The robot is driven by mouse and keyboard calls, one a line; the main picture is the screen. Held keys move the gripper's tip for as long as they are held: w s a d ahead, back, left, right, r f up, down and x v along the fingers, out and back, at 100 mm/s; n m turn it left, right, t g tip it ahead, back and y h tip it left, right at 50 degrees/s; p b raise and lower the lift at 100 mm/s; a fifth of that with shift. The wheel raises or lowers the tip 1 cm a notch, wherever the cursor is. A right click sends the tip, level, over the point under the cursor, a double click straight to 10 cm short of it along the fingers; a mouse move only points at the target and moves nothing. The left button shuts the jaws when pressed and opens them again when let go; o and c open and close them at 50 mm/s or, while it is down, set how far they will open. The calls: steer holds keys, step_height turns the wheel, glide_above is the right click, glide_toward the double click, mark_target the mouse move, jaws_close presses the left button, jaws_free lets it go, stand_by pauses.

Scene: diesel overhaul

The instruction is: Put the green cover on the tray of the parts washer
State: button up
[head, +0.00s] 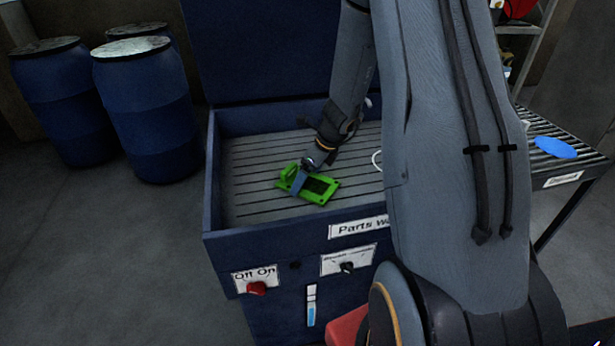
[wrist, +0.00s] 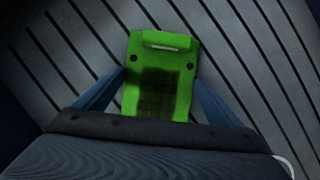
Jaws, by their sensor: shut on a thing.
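The green cover (head: 322,188) is over the slatted tray (head: 262,160) of the blue parts washer (head: 285,250). It lies about flat, close to the slats; I cannot tell whether it touches them. My gripper (head: 304,172) is shut on the cover. In the wrist view the green cover (wrist: 160,75) sits between the two blue fingers of my gripper (wrist: 152,98), one at each side. A dark shadow covers its middle. My arm hides the right part of the tray.
The washer's raised blue lid (head: 270,50) stands behind the tray. A red knob (head: 256,288) is on its front. A pale ring (head: 377,160) lies in the tray near my arm. A roller table (head: 550,135) with a blue piece (head: 556,148) is at right. Blue drums (head: 148,110) stand at left.

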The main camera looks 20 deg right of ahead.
steer(key=o, duration=1.3)
steer(key=shift+r, duration=0.4)
steer(key=v, duration=1.1)
steer(key=shift+s, duration=0.25)
steer(key=shift+d+r, duration=0.1)
steer(key=shift+d, duration=0.05)
